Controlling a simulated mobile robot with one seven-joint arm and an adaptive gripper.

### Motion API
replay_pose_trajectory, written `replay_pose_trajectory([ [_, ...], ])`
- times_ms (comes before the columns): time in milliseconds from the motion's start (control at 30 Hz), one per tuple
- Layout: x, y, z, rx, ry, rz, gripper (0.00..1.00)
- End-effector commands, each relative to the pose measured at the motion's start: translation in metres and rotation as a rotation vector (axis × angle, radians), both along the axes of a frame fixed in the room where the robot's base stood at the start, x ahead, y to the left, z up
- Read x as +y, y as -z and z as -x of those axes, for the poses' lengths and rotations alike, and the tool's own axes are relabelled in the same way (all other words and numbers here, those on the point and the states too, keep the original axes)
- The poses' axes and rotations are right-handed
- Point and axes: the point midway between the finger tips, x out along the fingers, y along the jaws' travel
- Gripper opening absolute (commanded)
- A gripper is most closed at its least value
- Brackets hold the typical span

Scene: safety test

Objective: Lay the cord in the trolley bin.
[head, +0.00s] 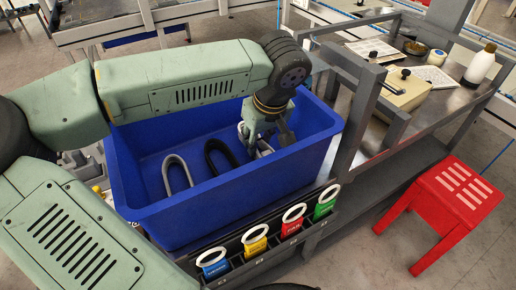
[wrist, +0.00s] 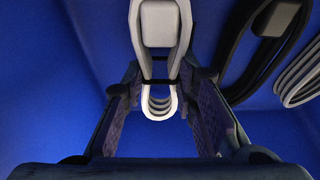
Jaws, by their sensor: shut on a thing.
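The trolley bin (head: 150,212) is a deep blue open box in the middle of the head view. My gripper (head: 266,137) is down inside its right part, near the right wall. It is shut on a white looped cord (head: 263,148), partly hidden by the fingers. In the wrist view the white cord (wrist: 160,52) runs between my fingers (wrist: 162,85), with a pale block on its bundle, against the blue bin. I cannot tell whether the cord touches the bin floor.
A black cord (head: 211,153) and a pale grey cord (head: 167,171) lie in the bin to the left of my gripper. Colored tag holders (head: 255,243) line the front. A bench (head: 400,125) with bottles and a red stool (head: 450,195) stand at right.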

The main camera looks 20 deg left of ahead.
Motion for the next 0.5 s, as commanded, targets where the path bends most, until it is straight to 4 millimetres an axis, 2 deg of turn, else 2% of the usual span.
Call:
replay_pose_trajectory([
  [33,-0.0001,0.0110,0.0001,0.001,0.000,0.001,0.00],
  [433,0.0001,0.0145,-0.0001,0.000,0.000,0.000,0.00],
  [467,0.0001,0.0134,0.0000,0.001,0.000,-0.001,0.27],
  [500,0.0001,0.0127,0.0000,0.001,0.000,-0.001,0.30],
])
